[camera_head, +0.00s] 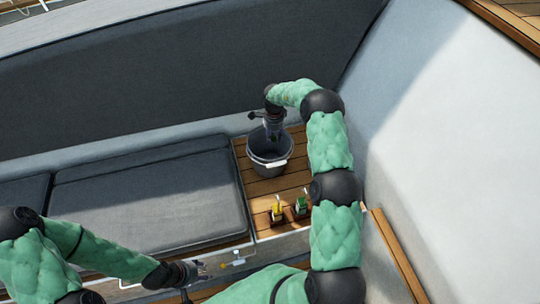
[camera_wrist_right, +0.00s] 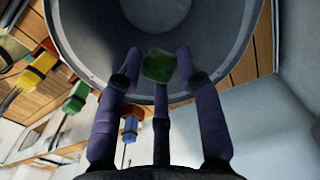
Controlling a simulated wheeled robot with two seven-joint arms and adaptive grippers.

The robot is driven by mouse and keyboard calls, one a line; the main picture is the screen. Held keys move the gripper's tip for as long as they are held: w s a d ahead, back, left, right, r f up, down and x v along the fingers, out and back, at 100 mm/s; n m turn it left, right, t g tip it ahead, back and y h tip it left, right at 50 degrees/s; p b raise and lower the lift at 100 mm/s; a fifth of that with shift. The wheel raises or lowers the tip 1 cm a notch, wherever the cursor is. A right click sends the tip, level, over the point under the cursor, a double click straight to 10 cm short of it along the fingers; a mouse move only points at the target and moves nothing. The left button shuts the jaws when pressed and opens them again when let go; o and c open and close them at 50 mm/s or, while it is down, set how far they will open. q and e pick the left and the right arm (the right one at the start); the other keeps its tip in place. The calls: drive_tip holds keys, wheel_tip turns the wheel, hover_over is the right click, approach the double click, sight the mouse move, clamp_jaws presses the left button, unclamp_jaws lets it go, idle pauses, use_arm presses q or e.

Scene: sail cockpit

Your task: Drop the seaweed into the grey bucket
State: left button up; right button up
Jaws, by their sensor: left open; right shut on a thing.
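The grey bucket (camera_head: 265,163) stands on the wooden slats at the end of the grey cushion. In the right wrist view its round opening (camera_wrist_right: 75,50) fills the top of the picture. The seaweed, a small dark green clump (camera_wrist_right: 159,66), is between the fingertips of my right gripper (camera_wrist_right: 160,68), which is shut on it. In the head view my right gripper (camera_head: 273,131) points down over the bucket's mouth, and the seaweed is hard to make out there. My left gripper (camera_head: 200,269) is open and empty at the lower left, low beside the cushion's front edge.
Yellow-handled (camera_head: 277,208) and green-handled (camera_head: 301,205) items stand on the slats in front of the bucket. The grey seat cushion (camera_head: 150,195) is clear. A pale wall (camera_head: 450,130) rises at the right.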

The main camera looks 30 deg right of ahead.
drive_tip(key=o, duration=0.9)
drive_tip(key=shift+r, duration=0.1)
wheel_tip(320, 180, up, 12)
drive_tip(key=shift+f, duration=0.1)
idle(0.4)
